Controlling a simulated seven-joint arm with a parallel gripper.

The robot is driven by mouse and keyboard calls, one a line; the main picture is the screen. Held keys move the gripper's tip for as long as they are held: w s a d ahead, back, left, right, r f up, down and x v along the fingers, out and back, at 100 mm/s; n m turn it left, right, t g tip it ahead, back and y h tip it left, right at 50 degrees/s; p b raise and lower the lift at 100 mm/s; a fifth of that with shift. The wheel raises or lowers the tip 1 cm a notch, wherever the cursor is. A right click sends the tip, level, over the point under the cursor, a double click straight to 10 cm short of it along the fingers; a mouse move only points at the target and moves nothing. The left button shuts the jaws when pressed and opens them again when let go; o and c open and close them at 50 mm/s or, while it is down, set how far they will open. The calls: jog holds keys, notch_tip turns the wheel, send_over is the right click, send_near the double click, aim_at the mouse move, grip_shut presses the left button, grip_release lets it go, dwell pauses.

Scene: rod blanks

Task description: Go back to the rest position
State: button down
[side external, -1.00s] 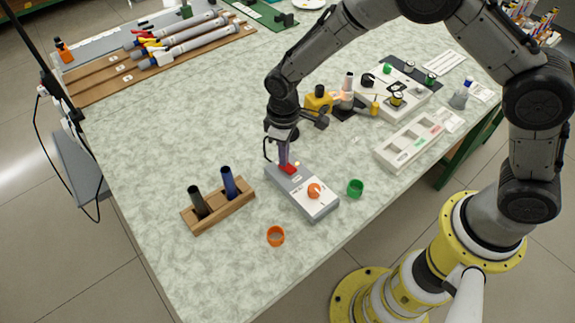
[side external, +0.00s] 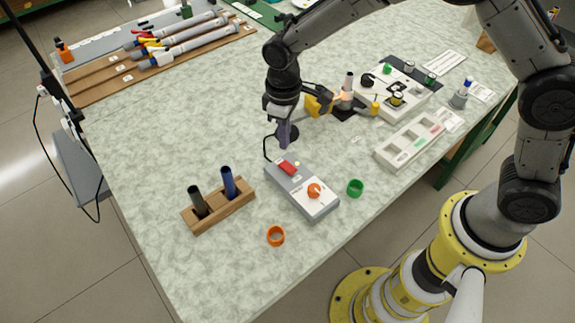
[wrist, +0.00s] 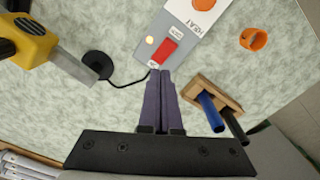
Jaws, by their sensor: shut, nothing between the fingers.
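My gripper (side external: 284,146) is shut and empty. It hangs above the table just behind the grey control box (side external: 318,205), clear of it. In the wrist view the closed fingertips (wrist: 160,73) point toward the box's near edge. The box carries a red rocker switch (side external: 288,168), which also shows in the wrist view (wrist: 167,51), a small lit lamp (wrist: 150,40) and an orange knob (side external: 314,190). A black cable runs from the box to a round black base (wrist: 98,65).
A wooden block (side external: 218,208) holds a dark rod and a blue rod (side external: 228,182). An orange ring (side external: 276,236) and a green ring (side external: 355,188) lie near the box. A yellow tool (side external: 318,104) and a white tray (side external: 410,142) stand to the right. The table's left middle is clear.

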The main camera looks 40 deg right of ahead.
jog(key=shift+r, duration=0.25)
jog(key=shift+d, duration=0.1)
jog(key=d+r+m+t, duration=0.1)
jog(key=d+r+t, duration=0.35)
jog(key=r, duration=0.75)
jog(key=s+d+r+m, duration=0.2)
jog(key=s+d+r, duration=0.5)
jog(key=r, duration=0.2)
jog(key=s+d+r+m+t, duration=0.2)
jog(key=s+d+r, duration=0.15)
jog(key=s, duration=0.65)
jog(key=s+d+f+m, duration=0.1)
jog(key=s+f, duration=0.4)
jog(key=s, duration=0.3)
jog(key=shift+d+f+g, duration=0.3)
jog(key=shift+f+g, duration=0.05)
jog(key=shift+g, duration=0.1)
